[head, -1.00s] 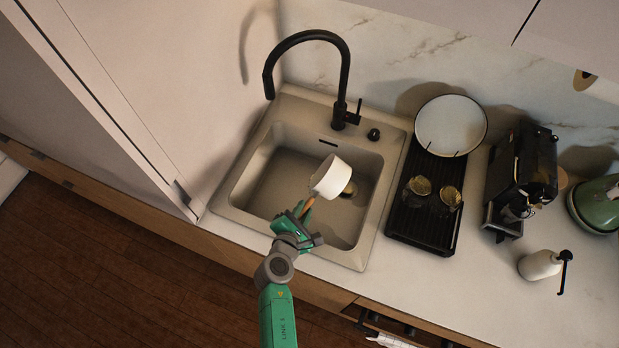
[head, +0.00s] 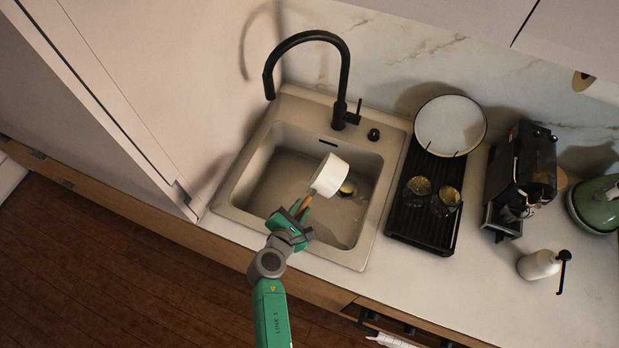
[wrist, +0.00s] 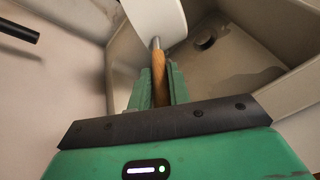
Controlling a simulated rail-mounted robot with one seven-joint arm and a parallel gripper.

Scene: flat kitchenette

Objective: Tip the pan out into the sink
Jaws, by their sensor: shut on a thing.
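The white pan (head: 330,175) is over the sink basin, tilted onto its side, with its open mouth turned away from the head camera. Its wooden handle (wrist: 160,77) is held between the green fingers of my gripper (head: 302,212). The pan's white side (wrist: 155,20) also shows at the top of the wrist view. The sink (head: 275,190) is a beige basin with a dark round drain (wrist: 205,42). Wet-looking patches show on the basin floor near the drain. The pan's inside is hidden, so I cannot tell whether anything is left in it.
A black faucet (head: 345,75) arches behind the basin. To the right are a black drying rack (head: 420,233) with glasses and a plate (head: 450,125), then a coffee machine (head: 520,170), a soap bottle (head: 538,264) and a green kettle (head: 597,205). A tall cabinet (head: 120,90) stands close on the left.

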